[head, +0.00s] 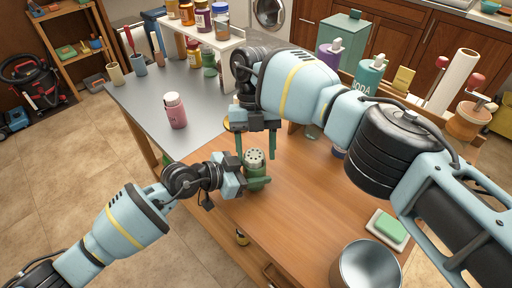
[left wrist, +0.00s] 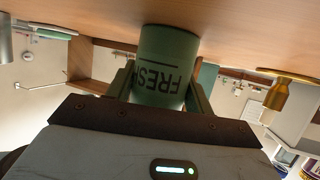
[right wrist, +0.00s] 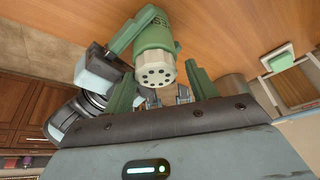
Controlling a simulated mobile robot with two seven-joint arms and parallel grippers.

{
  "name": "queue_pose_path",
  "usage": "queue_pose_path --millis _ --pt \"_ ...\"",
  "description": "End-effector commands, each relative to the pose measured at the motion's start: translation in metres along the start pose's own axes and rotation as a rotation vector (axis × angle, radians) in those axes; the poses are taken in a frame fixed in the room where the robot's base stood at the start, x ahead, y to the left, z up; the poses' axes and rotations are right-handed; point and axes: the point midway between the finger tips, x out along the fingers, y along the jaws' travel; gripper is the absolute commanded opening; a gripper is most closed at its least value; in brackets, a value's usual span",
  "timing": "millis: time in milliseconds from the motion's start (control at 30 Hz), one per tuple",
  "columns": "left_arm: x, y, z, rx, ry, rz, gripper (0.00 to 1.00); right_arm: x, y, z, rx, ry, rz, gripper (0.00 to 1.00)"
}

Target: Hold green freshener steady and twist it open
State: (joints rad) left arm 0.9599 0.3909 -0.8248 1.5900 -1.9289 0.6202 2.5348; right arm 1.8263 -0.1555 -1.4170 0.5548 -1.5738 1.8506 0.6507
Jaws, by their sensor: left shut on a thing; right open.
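The green freshener (head: 256,178) stands upright on the wooden table (head: 330,215), with a pale perforated cap (head: 254,155) on top. My left gripper (head: 246,178) is shut on its body from the left; the left wrist view shows the body (left wrist: 166,65) with "FRES" lettering between the fingers. My right gripper (head: 257,150) is open, its green fingers pointing down around the cap area from above. In the right wrist view the cap (right wrist: 155,70) shows between the open fingers, beyond their tips or near them; I cannot tell whether they touch it.
A pink bottle (head: 175,110) stands on the grey counter left of the freshener. A metal bowl (head: 365,266) and a green sponge on a dish (head: 388,229) are at the front right. A shelf with several jars (head: 202,18) is behind. The table between is clear.

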Motion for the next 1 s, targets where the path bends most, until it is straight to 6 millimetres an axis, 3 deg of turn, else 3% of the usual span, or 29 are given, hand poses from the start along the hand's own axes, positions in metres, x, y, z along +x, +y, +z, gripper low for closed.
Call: queue_pose_path --millis 433,467,633,1000 --pt "0.0025 0.0038 -0.0008 0.001 0.001 0.007 0.32 0.0011 0.0082 -0.0034 -0.018 0.005 0.009 0.66" --pt "0.0024 0.0034 -0.0008 0.000 0.001 0.007 0.56 0.0011 0.0082 -0.0035 -0.019 0.005 0.008 0.66" --pt "0.0018 0.0014 -0.0005 -0.001 0.000 0.003 0.77 0.0012 0.0082 -0.0042 -0.022 0.008 0.007 0.66" --pt "-0.0046 -0.0018 -0.0001 -0.003 0.001 -0.003 0.77 0.0015 0.0079 -0.0046 -0.023 0.010 0.005 0.66"
